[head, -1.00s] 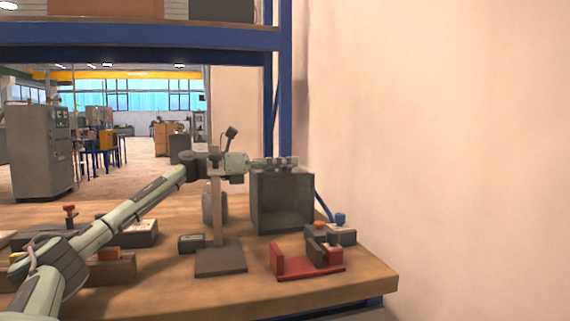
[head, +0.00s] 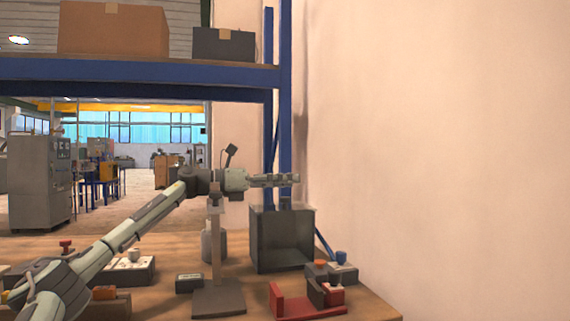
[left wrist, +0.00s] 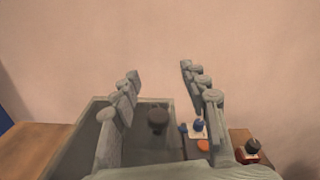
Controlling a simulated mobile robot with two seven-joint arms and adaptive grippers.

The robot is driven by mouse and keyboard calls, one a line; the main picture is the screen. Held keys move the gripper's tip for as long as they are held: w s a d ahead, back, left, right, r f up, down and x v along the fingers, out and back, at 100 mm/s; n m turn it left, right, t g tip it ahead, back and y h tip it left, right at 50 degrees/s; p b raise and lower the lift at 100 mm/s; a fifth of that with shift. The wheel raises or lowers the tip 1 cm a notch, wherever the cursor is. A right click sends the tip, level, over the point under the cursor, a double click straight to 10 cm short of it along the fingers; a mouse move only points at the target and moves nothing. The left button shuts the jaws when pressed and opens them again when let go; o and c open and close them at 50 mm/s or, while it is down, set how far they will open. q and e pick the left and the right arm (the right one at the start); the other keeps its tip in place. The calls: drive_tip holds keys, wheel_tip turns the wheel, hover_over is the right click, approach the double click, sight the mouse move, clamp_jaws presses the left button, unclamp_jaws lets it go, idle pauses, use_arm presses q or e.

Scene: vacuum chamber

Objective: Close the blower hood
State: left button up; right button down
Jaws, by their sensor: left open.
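A dark grey box (head: 284,262), which I take to be the blower hood, stands near the back right of the wooden table. Its front side looks open or see-through in the head view. In the left wrist view the box (left wrist: 88,125) lies below the fingers, with a dark round knob (left wrist: 157,117) within its outline; I cannot tell what the knob is fixed to. My left gripper (head: 292,179) is open and empty above the box, apart from it. It also shows in the left wrist view (left wrist: 157,76). My right gripper is not in view.
A grey post on a flat base (head: 218,300) stands left of the box. A red bracket (head: 300,308) and control boxes with an orange button (head: 320,264) and blue knob (head: 341,256) stand in front and right. A blue shelf frame (head: 284,120) and a wall rise behind.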

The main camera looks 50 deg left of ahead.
use_arm(q)
drive_tip(key=shift+r, duration=2.5)
